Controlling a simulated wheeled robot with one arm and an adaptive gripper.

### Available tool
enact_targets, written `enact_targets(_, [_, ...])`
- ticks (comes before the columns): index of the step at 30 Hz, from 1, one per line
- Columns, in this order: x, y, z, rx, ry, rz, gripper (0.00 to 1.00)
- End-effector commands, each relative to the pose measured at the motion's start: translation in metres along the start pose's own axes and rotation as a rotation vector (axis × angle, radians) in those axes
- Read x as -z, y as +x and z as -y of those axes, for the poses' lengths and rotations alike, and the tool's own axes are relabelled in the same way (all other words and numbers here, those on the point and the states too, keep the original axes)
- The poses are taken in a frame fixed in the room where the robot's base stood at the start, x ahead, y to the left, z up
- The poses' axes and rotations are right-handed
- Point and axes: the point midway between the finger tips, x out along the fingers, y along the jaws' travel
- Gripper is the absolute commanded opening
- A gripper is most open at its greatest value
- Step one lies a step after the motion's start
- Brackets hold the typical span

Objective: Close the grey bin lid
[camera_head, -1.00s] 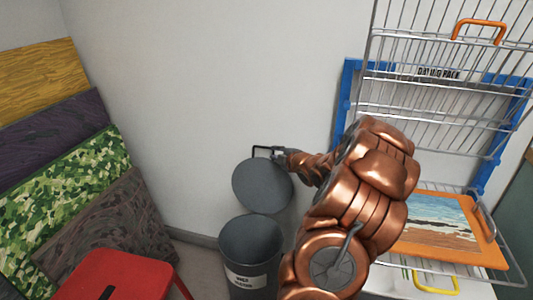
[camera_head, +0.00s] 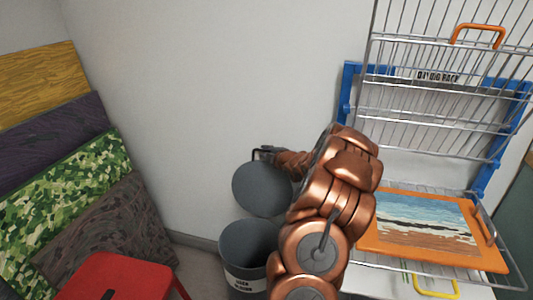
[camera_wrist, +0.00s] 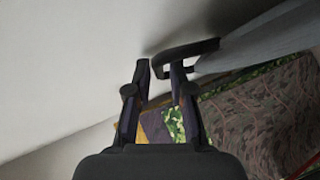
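The grey bin (camera_head: 249,240) stands on the floor against the wall, its mouth uncovered. Its round grey lid (camera_head: 261,190) is tipped up above and behind the mouth. My gripper (camera_head: 268,153) is at the lid's top edge, partly hidden by the lid and my arm. In the wrist view my gripper (camera_wrist: 160,66) has its two fingers apart. The dark lid handle (camera_wrist: 190,50) lies at the fingertips, with one end by the gap and the right finger close to it. I cannot tell whether they touch. The lid's edge (camera_wrist: 265,45) shows at upper right.
A red stool (camera_head: 118,275) stands at front left, with several patterned panels (camera_head: 75,185) leaning on the left wall. A wire drying rack (camera_head: 440,110) with an orange-framed picture (camera_head: 425,222) stands to the right of my arm. The wall is close behind the lid.

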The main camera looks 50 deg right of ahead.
Motion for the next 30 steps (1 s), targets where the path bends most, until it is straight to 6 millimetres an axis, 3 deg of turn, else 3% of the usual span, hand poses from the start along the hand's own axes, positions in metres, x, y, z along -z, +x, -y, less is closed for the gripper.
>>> enact_targets(8, [-0.0003, -0.0002, -0.0001, 0.0, 0.0, 0.001, 0.0])
enact_targets(30, [0.0034, 0.0, 0.0031, -0.005, -0.005, -0.003, 0.0])
